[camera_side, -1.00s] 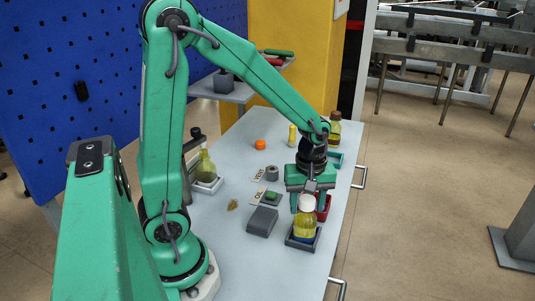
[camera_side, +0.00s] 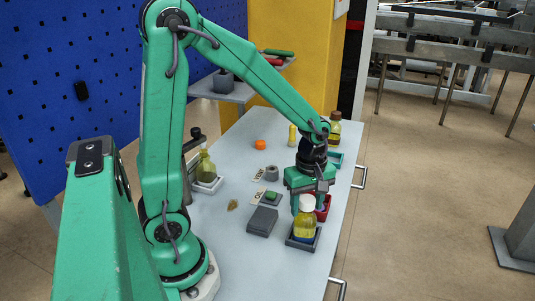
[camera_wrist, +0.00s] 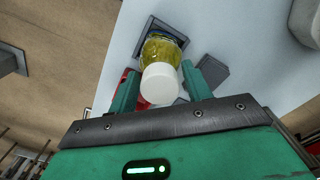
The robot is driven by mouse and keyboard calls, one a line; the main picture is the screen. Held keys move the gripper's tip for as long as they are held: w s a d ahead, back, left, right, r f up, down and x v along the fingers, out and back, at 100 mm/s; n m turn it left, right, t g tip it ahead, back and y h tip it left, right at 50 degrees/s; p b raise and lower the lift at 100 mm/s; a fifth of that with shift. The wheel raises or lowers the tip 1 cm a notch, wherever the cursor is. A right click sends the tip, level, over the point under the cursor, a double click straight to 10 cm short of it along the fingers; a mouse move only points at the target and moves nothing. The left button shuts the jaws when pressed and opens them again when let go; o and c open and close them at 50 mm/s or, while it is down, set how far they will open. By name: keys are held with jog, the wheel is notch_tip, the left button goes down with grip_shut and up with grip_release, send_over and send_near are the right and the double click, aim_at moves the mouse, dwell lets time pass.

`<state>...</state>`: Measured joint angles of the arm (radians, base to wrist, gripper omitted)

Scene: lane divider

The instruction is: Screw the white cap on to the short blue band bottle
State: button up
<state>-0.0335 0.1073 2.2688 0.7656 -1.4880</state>
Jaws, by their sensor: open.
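The bottle (camera_side: 304,226) holds yellow liquid and stands upright in a dark grey square tray (camera_side: 302,246) near the table's right edge. A little blue shows low on it in the side view. The white cap (camera_side: 307,202) sits on top of its neck; how far it is screwed down cannot be told. My gripper (camera_side: 309,200) is at the cap, pointing down. In the wrist view my gripper (camera_wrist: 160,88) is open, with the white cap (camera_wrist: 160,83) between its two fingers and a gap on each side. Whether the fingertips reach cap height is unclear.
A red tray (camera_side: 322,209) is close behind the bottle, partly hidden by my gripper. A grey block (camera_side: 262,221) lies to the left. Another bottle (camera_side: 334,134) stands at the back by a teal tray (camera_side: 336,159). A flask (camera_side: 205,168) stands at the left.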

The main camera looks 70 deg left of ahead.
dwell(0.3)
jog(key=shift+n, duration=0.9)
jog(key=shift+n, duration=0.8)
jog(key=c, duration=0.6)
